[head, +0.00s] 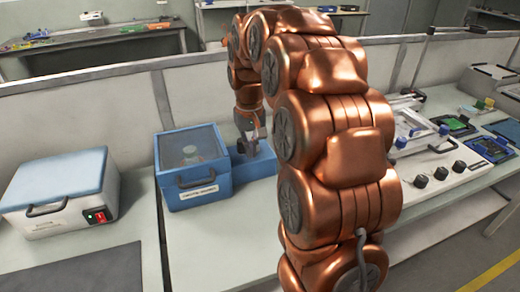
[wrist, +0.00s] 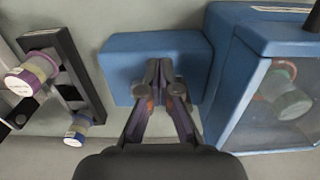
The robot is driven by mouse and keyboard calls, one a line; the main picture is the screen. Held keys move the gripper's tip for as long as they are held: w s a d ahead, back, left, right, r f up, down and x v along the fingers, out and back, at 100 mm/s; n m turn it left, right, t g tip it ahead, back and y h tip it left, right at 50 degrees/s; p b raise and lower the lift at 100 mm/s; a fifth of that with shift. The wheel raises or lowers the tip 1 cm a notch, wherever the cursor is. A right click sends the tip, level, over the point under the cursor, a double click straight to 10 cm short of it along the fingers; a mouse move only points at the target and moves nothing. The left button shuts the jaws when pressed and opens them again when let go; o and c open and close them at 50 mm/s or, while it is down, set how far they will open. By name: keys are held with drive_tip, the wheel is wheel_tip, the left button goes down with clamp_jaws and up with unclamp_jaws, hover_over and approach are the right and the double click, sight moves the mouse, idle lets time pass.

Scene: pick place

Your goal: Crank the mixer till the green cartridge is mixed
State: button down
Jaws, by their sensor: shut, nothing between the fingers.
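The mixer is a blue box with a clear window in its lid and a labelled front (head: 197,188), left of my arm. It also shows at the right of the wrist view (wrist: 222,110). The green-capped cartridge (wrist: 290,98) is inside, behind the clear panel; it is dim through the lid in the head view (head: 191,153). A lower blue housing (wrist: 120,65) adjoins the mixer. My gripper (wrist: 163,68) is shut and empty, over this housing; in the head view it (head: 246,143) is partly hidden by my arm. I cannot make out a crank handle; the fingers cover the housing's middle.
A black rack (wrist: 62,50) holds a purple-banded cartridge (wrist: 32,75) at the wrist view's left; a blue-capped cartridge (wrist: 78,130) is beside it. A white box with a blue lid (head: 60,180) stands left of the mixer. White equipment (head: 440,165) stands right of my arm.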

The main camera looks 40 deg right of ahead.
drive_tip(key=shift+r, duration=0.1)
wheel_tip(320, 180, up, 7)
drive_tip(key=p, duration=0.2)
idle(1.0)
drive_tip(key=s+a+n+p, duration=0.1)
drive_tip(key=s+a+p, duration=0.1)
drive_tip(key=s+a, duration=0.3)
drive_tip(key=s+a+f+n+g+p, duration=0.1)
drive_tip(key=s+a+p, duration=0.2)
drive_tip(key=s, duration=1.1)
drive_tip(key=s+a+f+p, duration=0.1)
drive_tip(key=s+a+p, duration=0.1)
drive_tip(key=s+a, duration=0.5)
drive_tip(key=s, duration=0.3)
drive_tip(key=shift+s+a+n+g+p, duration=0.2)
drive_tip(key=shift+a+n+g+p, duration=0.1)
drive_tip(key=shift+a+n+g, duration=0.1)
drive_tip(key=c, duration=1.9)
unclamp_jaws()
